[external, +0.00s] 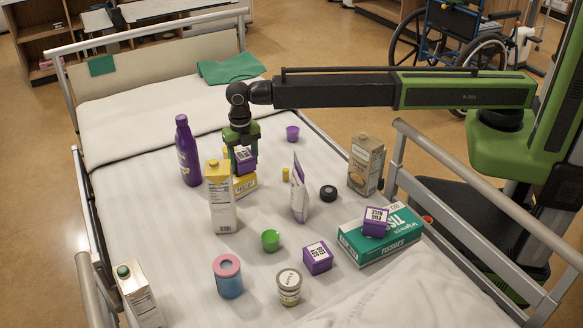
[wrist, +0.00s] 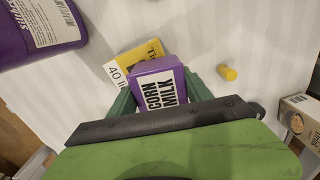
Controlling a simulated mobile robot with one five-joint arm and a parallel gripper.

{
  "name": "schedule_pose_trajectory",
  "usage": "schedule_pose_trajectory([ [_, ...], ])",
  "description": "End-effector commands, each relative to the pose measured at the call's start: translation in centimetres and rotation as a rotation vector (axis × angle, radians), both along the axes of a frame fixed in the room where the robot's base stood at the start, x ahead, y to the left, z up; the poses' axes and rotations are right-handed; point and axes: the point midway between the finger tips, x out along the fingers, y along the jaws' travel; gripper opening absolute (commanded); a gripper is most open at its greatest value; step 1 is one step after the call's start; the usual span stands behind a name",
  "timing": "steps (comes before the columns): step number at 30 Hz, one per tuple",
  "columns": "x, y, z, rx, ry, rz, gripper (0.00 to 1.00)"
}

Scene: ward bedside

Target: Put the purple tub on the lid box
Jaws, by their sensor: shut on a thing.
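A purple tub with a white label reading "CORN MILK" (wrist: 160,85) is between the fingers of my gripper (external: 241,150), which is shut on it. The tub also shows in the external view (external: 246,160). A yellow box (external: 244,186), marked "40 li..." in the wrist view (wrist: 127,65), lies on the bed directly below and behind the held tub. The tub overlaps it in both views and hides part of it; I cannot tell whether they touch. The green fingers show at the tub's sides in the wrist view.
A purple bottle (external: 188,152) and a carton (external: 221,198) stand close to the left and front of my gripper. Another purple tub (external: 317,259) sits on the bed and one (external: 375,222) on the tissue box (external: 383,243). A white pouch (external: 299,190) stands to the right.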

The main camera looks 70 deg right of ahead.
Motion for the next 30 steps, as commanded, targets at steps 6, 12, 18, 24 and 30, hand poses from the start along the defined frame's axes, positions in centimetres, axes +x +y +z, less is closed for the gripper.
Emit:
schedule_pose_trajectory([
  [6,0.0,0.0,0.0,0.0,0.0,0.0,0.09],
  [12,0.0,0.0,-0.3,0.0,0.0,0.0,0.66],
  [18,0.0,0.0,-0.3,0.0,0.0,0.0,0.8],
  [24,0.0,0.0,-0.3,0.0,0.0,0.0,0.8],
  [30,0.0,0.0,1.2,0.0,0.0,0.0,0.8],
])
